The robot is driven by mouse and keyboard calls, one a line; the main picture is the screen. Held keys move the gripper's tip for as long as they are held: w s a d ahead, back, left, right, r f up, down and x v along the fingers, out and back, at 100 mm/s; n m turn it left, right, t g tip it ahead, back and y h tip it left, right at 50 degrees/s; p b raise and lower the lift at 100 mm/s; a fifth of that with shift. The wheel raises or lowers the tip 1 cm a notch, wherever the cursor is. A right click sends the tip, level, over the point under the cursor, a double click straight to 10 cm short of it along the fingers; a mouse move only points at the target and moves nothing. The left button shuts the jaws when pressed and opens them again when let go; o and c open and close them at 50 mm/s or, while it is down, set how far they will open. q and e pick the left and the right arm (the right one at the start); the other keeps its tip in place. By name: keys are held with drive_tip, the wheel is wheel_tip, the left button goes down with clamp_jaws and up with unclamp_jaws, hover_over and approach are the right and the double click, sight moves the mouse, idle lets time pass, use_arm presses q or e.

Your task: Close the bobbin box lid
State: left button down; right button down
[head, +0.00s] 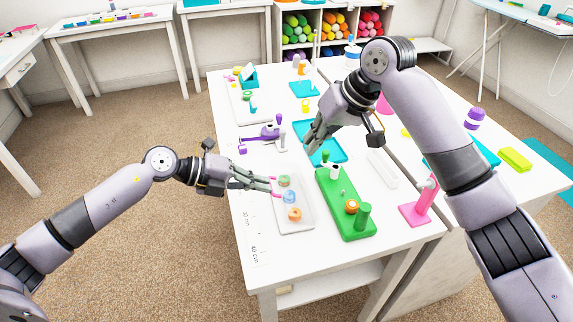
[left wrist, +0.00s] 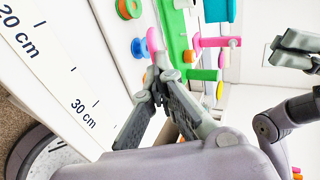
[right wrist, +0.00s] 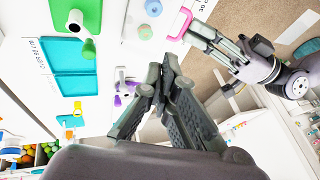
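The bobbin box appears to be the shallow white tray (head: 296,226) at the table's front left, with a green bobbin (head: 284,181), a blue bobbin (head: 289,196) and an orange bobbin (head: 294,214) exposed in it. A pink looped piece (right wrist: 178,26) is at its left edge, perhaps the lid's handle; no lid panel is clear. My left gripper (head: 268,184) is low at this edge, fingertips at the pink piece, which also shows in the left wrist view (left wrist: 151,42). Its grip is unclear. My right gripper (head: 311,143) appears shut and empty above the teal tray (head: 337,156).
A green board (head: 335,212) with upright posts stands just right of the white tray. A pink stand (head: 415,212) is farther right. A purple device (head: 265,133) stands behind the tray. Ruler markings (head: 250,230) line the left table edge, where the surface is bare.

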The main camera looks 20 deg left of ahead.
approach(279, 183)
drive_tip(key=w+f, duration=0.1)
drive_tip(key=w+a+f, duration=0.1)
drive_tip(key=f, duration=0.1)
drive_tip(key=shift+w+a, duration=0.2)
drive_tip(key=shift+w, duration=0.15)
drive_tip(key=shift+s+a+f, duration=0.3)
drive_tip(key=shift+a+f, duration=0.2)
drive_tip(key=shift+a, duration=0.1)
drive_tip(key=shift+s+a+f, duration=0.35)
drive_tip(key=shift+a+f, duration=0.15)
drive_tip(key=shift+a, duration=0.15)
drive_tip(key=shift+s+a+f, duration=0.2)
drive_tip(key=shift+a, duration=0.15)
